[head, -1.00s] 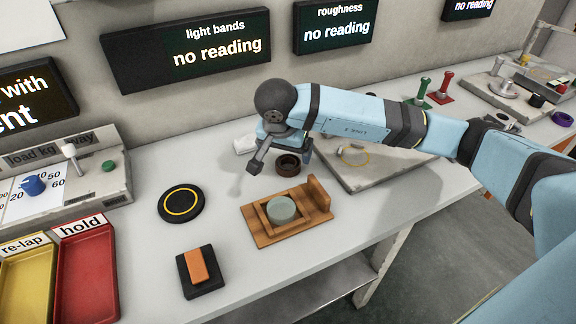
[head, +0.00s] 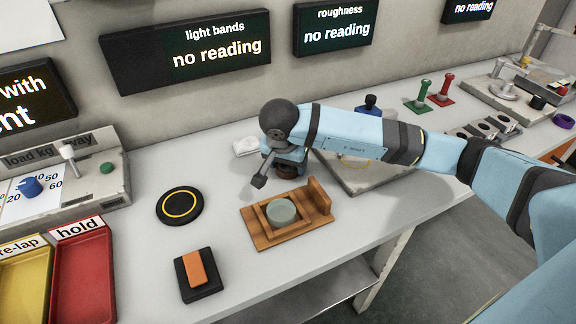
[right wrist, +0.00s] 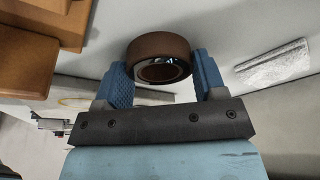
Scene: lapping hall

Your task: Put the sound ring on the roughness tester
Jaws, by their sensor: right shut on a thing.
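A dark brown ring (right wrist: 158,50) sits between the two blue fingers of my right gripper (right wrist: 165,80) in the right wrist view. My right gripper (head: 285,162) is shut on it, low over the table. In the head view only a bit of the ring (head: 286,171) shows under the hand. A grey plate marked with a yellow circle (head: 340,176), right of the gripper and below the roughness display (head: 337,29), appears to be the roughness tester; my right arm hides part of it. My left gripper is not in view.
A wooden fixture (head: 257,238) holding a grey-green disc (head: 281,212) is just in front of the gripper. A black disc with a yellow circle (head: 167,210) lies to the left. A white cloth-like piece (head: 245,146) lies behind. Red (head: 83,285) and yellow trays are at front left.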

